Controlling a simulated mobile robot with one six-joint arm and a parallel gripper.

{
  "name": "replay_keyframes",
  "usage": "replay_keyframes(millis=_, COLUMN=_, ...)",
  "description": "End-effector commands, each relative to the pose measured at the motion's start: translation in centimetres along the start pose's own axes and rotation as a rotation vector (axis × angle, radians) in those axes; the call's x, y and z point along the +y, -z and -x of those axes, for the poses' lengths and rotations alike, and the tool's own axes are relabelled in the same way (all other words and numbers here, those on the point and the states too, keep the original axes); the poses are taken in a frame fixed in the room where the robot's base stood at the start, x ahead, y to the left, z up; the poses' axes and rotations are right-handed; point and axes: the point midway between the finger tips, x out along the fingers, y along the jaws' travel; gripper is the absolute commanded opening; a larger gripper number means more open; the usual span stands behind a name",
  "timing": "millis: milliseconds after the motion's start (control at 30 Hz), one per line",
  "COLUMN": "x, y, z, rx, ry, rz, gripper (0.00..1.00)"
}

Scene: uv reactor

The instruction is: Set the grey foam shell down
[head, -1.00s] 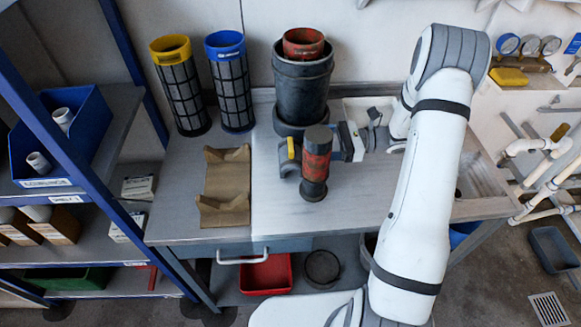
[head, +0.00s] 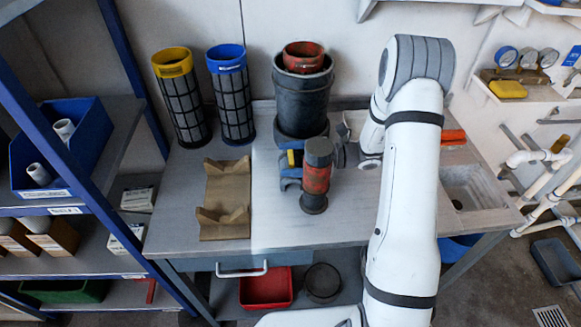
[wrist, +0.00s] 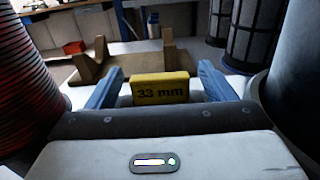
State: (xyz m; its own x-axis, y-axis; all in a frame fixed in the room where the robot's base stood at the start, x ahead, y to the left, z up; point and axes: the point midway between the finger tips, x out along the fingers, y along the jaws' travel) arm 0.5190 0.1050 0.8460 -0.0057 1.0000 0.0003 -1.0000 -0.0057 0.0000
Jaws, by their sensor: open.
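I cannot single out a grey foam shell with certainty. My gripper (wrist: 160,76) is open in the wrist view, its blue fingers spread. A yellow block (wrist: 160,90) marked "33 mm" shows between them, with gaps at both sides. In the head view, my gripper (head: 291,168) is low over the bench, partly hidden behind an upright red post with a grey top (head: 317,175). A large dark grey sleeve (head: 302,98) stands upright behind it, with a red ring inside its top. An empty brown cradle (head: 226,200) with two V-notched ends lies to the left; the wrist view shows it ahead (wrist: 128,62).
Yellow-topped (head: 181,98) and blue-topped (head: 232,95) mesh cylinders stand at the back left. A ribbed red body (wrist: 28,75) and a dark rounded one (wrist: 292,85) flank my gripper closely. A sink (head: 475,188) is at right. Bench (head: 270,225) is clear beside the cradle.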

Motion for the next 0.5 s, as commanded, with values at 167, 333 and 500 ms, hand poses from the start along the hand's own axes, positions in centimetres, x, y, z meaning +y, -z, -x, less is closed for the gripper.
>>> replay_keyframes(millis=167, x=-0.01, y=0.00, z=0.05, rx=0.000, ry=0.000, rz=0.000, gripper=0.63)
replay_keyframes(millis=333, x=-0.01, y=0.00, z=0.07, rx=0.000, ry=0.001, rz=0.000, gripper=0.49)
replay_keyframes(millis=500, x=-0.01, y=0.00, z=0.09, rx=0.000, ry=0.001, rz=0.000, gripper=0.35)
